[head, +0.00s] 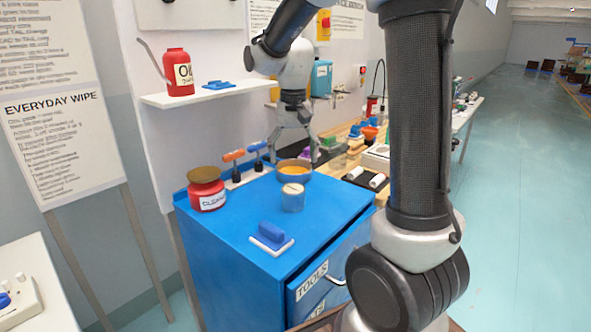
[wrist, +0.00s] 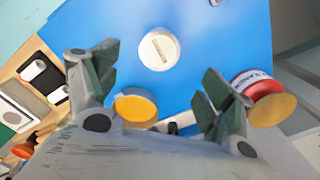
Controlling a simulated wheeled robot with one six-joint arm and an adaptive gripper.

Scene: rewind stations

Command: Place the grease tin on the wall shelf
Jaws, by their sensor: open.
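A low round tin with an orange-yellow top (head: 294,168), which looks like the grease tin, stands on the blue cabinet top (head: 330,200). My gripper (head: 296,152) is open and points down at this tin, its fingers to either side in the head view. In the wrist view the tin (wrist: 135,107) shows low between my open fingers (wrist: 157,85), nearer the left one, with nothing held. The white wall shelf (head: 225,91) is at upper left, above the cabinet. It carries a red oil can (head: 178,74) and a blue item (head: 218,85).
A red cleaner pot (head: 207,190) is at left, with orange- and blue-handled tools (head: 240,165) behind. The shelf's right part is bare.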

